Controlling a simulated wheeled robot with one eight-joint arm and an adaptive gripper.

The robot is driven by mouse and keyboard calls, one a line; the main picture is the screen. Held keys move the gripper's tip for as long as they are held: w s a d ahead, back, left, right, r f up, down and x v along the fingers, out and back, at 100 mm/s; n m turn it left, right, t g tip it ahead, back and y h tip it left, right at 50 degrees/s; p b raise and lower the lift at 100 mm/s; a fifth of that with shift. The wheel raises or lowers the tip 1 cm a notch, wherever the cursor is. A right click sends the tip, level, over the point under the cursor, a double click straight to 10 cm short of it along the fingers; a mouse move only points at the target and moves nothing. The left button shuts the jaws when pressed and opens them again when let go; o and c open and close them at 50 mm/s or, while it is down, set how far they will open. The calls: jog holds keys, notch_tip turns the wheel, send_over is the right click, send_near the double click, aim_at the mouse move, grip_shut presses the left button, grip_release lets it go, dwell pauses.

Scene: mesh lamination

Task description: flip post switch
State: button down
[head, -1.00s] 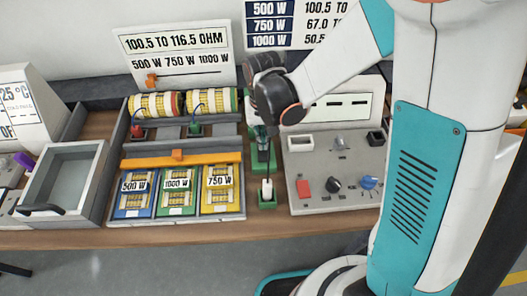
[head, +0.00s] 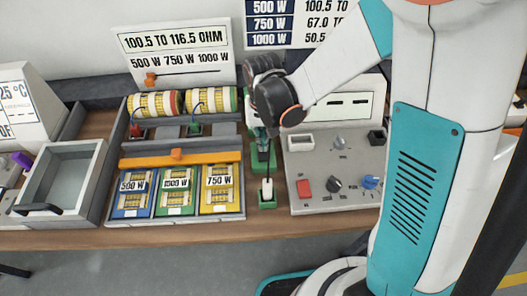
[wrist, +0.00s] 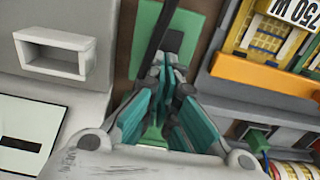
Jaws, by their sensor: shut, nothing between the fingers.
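The grey control panel (head: 300,163) stands right of my gripper. It carries a red button (head: 304,187), a black knob (head: 334,185), a blue knob (head: 370,182) and a small lever switch (head: 339,142). The labels are too small to read, so I cannot tell which one is the post switch. My gripper (head: 264,148) points down over the green stand beside the panel's left edge, partly hidden by my wrist. In the wrist view my gripper (wrist: 170,65) is shut and empty, its tips close to a dark upright bar (wrist: 158,28). I cannot tell whether they touch.
The green stand (wrist: 146,30) and a smaller green base with a white-topped piece (head: 267,190) stand between panel and rack. A rack with resistor cards (head: 180,217) lies left, with an orange bar (head: 150,162). A grey open bin (head: 95,190) is further left.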

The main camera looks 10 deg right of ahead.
jog(key=shift+f+b, duration=0.45)
jog(key=shift+f, duration=0.1)
jog(key=shift+r, duration=0.15)
jog(key=shift+r+p, duration=2.35)
jog(key=shift+r, duration=1.05)
